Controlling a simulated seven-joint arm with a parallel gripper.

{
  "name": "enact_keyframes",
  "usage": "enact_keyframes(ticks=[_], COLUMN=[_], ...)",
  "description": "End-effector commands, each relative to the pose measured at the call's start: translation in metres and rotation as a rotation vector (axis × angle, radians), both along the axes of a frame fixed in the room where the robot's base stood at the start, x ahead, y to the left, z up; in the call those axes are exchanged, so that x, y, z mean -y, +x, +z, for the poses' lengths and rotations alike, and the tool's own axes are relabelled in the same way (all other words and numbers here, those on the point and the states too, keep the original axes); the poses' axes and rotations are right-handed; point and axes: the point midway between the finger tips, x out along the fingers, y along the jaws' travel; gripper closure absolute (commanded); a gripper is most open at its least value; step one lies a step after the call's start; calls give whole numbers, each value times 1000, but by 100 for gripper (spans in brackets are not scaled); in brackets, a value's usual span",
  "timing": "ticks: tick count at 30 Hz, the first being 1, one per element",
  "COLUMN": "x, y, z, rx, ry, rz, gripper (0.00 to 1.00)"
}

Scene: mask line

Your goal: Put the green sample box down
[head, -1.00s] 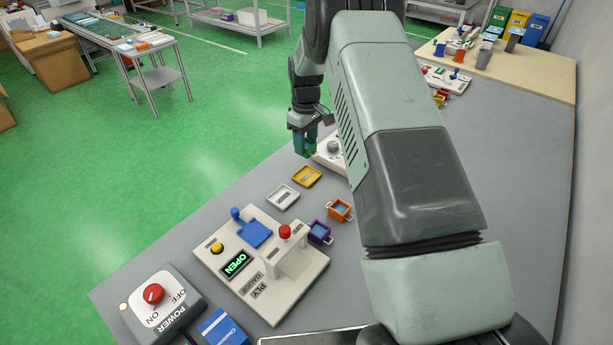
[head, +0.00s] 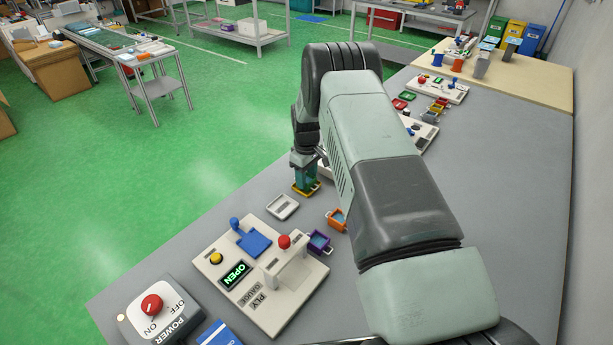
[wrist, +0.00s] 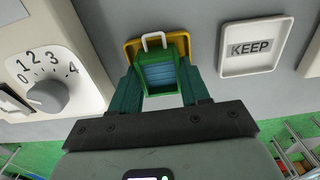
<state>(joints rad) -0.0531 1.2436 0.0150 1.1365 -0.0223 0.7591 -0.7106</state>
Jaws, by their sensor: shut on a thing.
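The green sample box (wrist: 183,76) has a white handle and blue layered contents, and sits between the teal fingers of my gripper (wrist: 160,88) in the wrist view. My gripper is shut on it. A yellow tray (wrist: 131,47) lies directly behind the box in that view, its rim showing around the box's far end. In the head view my gripper (head: 306,178) points down at the yellow tray (head: 313,190). The box is mostly hidden by the fingers there. I cannot tell whether its base touches the tray.
A white tray labelled KEEP (wrist: 250,62) lies right of the yellow tray in the wrist view. A dial unit (wrist: 48,95) stands close on the left. An orange box (head: 336,219), a purple box (head: 319,242) and the ply gauge (head: 285,310) are nearer in the head view.

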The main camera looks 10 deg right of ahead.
Motion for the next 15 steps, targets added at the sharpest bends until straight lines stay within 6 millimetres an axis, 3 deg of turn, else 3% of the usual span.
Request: enact_keyframes(ticks=[3,4,8,15], x=[0,0,0,0], y=[0,0,0,0], z=[-4,-3,-3,-3], rx=[-1,-1,-1,-1], ry=[0,0,0,0], rz=[0,0,0,0], gripper=[89,50,30,29])
